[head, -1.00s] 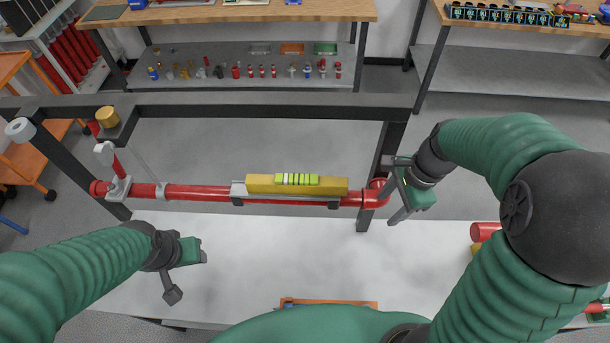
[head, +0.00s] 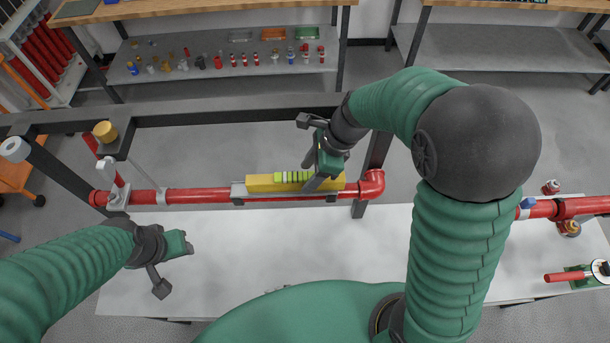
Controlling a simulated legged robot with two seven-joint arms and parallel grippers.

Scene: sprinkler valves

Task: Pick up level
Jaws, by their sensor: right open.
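The level, a yellow bar (head: 265,183) with a bright green-yellow section near its middle, lies along the red horizontal pipe (head: 205,195) on a grey holder. My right gripper (head: 308,157) is open above the right half of the level. One finger reaches down in front of the level and hides part of it; whether it touches cannot be told. My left gripper (head: 175,267) is open and empty over the white table, to the left of and nearer than the level.
The white table (head: 290,245) is mostly clear below the pipe. A dark frame beam (head: 220,113) runs behind the pipe. A gold cap (head: 104,131) stands at the left post. Red pipe pieces (head: 555,208) are on the right. A shelf (head: 220,65) with small fittings stands behind.

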